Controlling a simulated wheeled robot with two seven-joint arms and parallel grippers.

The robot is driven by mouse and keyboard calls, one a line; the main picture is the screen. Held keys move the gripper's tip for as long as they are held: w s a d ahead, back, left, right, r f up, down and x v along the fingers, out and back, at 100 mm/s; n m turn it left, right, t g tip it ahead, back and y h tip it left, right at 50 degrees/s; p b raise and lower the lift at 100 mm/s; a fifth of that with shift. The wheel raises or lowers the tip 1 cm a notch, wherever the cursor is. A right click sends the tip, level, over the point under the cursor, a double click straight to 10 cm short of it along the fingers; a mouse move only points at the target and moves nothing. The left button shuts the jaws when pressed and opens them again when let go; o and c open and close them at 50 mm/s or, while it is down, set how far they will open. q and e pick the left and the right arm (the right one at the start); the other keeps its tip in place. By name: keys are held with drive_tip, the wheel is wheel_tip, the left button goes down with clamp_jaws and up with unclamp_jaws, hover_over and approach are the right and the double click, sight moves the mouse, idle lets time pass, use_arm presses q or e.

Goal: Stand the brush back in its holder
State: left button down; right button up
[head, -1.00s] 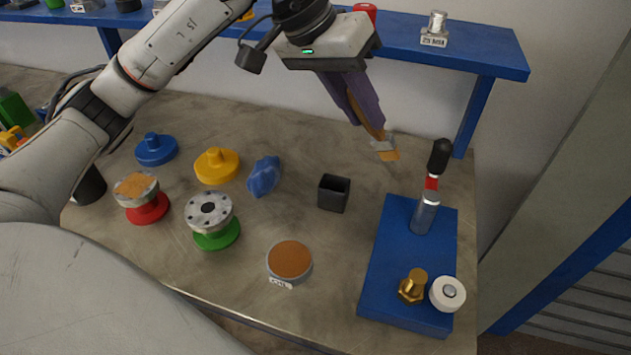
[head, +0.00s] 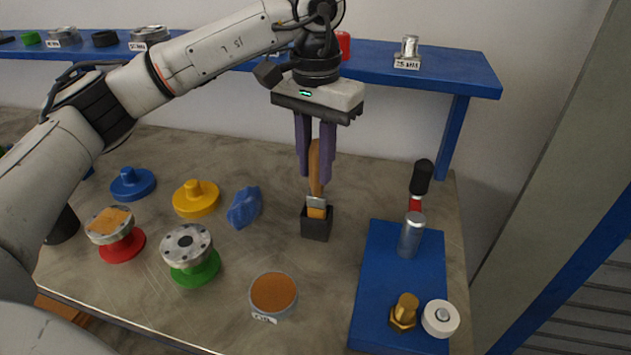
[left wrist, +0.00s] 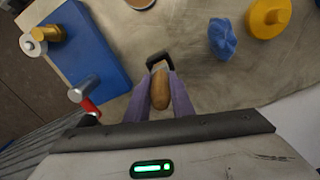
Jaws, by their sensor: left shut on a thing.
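The brush (head: 315,170) has a wooden handle, a metal band and pale bristles. It hangs upright, bristles down, in my left gripper (head: 316,172), whose purple fingers are shut on the handle. The holder (head: 315,228) is a small black square cup on the table. In the head view the bristle end is at the cup's mouth; I cannot tell how far inside it is. In the left wrist view the brush handle (left wrist: 160,90) lies between the fingers, with the holder's dark rim (left wrist: 157,60) just beyond. My right gripper is not in view.
A blue crumpled cloth (head: 244,207) and a yellow flange cap (head: 196,198) lie left of the holder. A round tin (head: 273,292) stands in front. A blue board (head: 382,285) with a hammer-like tool and fittings is to the right. A blue shelf (head: 455,70) runs behind.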

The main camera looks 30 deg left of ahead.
sight(316, 204)
use_arm(q)
drive_tip(key=shift+f, duration=1.9)
drive_tip(key=c, duration=1.5)
unclamp_jaws()
drive_tip(key=shift+c, duration=0.2)
wheel_tip(316, 204, up, 12)
drive_tip(key=shift+r, duration=0.15)
